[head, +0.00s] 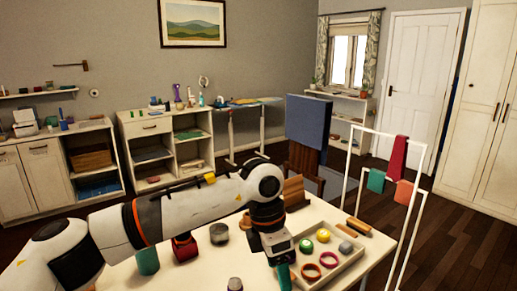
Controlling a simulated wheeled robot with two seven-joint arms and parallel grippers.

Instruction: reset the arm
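My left arm reaches in from the left across the white table (330,211). My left gripper (283,262) points down over the table's front part, just left of the light tray (341,267). A teal item (286,279) shows directly below the gripper, cut off by the bottom edge. The fingers are not clearly visible, so I cannot tell whether they hold it or are open. My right gripper is out of view.
The tray holds several small round items, including a green one (307,246). A teal cup-like item (147,262), a dark red box (185,248) and a grey round container (219,234) stand near my arm. A white rack (419,193) with cloths stands at right.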

